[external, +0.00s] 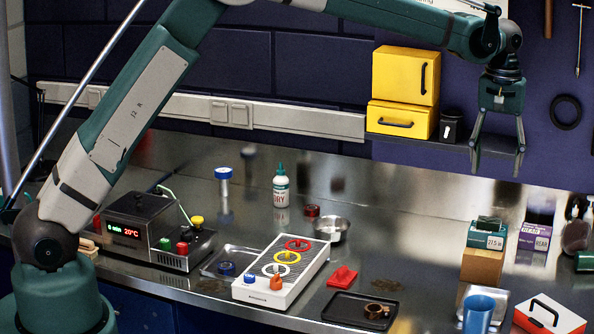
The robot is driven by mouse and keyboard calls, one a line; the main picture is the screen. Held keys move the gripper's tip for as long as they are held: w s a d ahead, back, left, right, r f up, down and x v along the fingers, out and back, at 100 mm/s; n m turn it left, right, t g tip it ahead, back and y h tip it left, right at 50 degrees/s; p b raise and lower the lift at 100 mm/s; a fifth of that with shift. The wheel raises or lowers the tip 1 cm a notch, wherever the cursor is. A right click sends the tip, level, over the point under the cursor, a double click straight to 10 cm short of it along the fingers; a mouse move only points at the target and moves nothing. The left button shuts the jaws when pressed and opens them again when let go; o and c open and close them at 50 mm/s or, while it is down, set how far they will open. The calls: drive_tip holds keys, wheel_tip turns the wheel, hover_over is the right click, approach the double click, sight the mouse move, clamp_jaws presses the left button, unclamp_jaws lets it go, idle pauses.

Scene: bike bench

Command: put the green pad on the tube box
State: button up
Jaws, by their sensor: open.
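A teal box marked 27.5 (484,240), which looks like the tube box, sits on a brown cardboard box (481,267) at the right of the bench. A small dark green flat thing (489,225), perhaps the green pad, appears to lie on its top; it is too small to be sure. My gripper (497,165) is open and empty, pointing down, high above the teal box and apart from it.
A purple box (535,238) stands right of the teal box. A blue cup (479,313) and a red-and-white case (550,314) are in front. A shelf with yellow cabinets (405,78) is left of my gripper. A red pad (342,277) and black tray (360,310) lie mid-bench.

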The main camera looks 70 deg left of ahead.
drive_tip(key=shift+s+r, duration=0.1)
idle(0.4)
drive_tip(key=s+r+m+t, duration=0.15)
drive_tip(key=s+r, duration=0.35)
drive_tip(key=s, duration=0.5)
drive_tip(key=s+r+m+t, duration=0.15)
drive_tip(key=s+r, duration=0.35)
drive_tip(key=s, duration=0.5)
drive_tip(key=s+r+m+t, duration=0.1)
drive_tip(key=s+r+m, duration=0.1)
drive_tip(key=s+r, duration=0.6)
drive_tip(key=s+f+m+t, duration=0.1)
drive_tip(key=s+f, duration=0.3)
drive_tip(key=s, duration=0.6)
drive_tip(key=s+f+m+t, duration=0.1)
drive_tip(key=s+f, duration=0.3)
drive_tip(key=s, duration=0.7)
drive_tip(key=s+f+m+t, duration=0.1)
drive_tip(key=s+f, duration=0.3)
drive_tip(key=s, duration=0.6)
drive_tip(key=shift+s+d+f+m, duration=0.3)
drive_tip(key=shift+s+d+m, duration=0.1)
drive_tip(key=shift+m, duration=0.1)
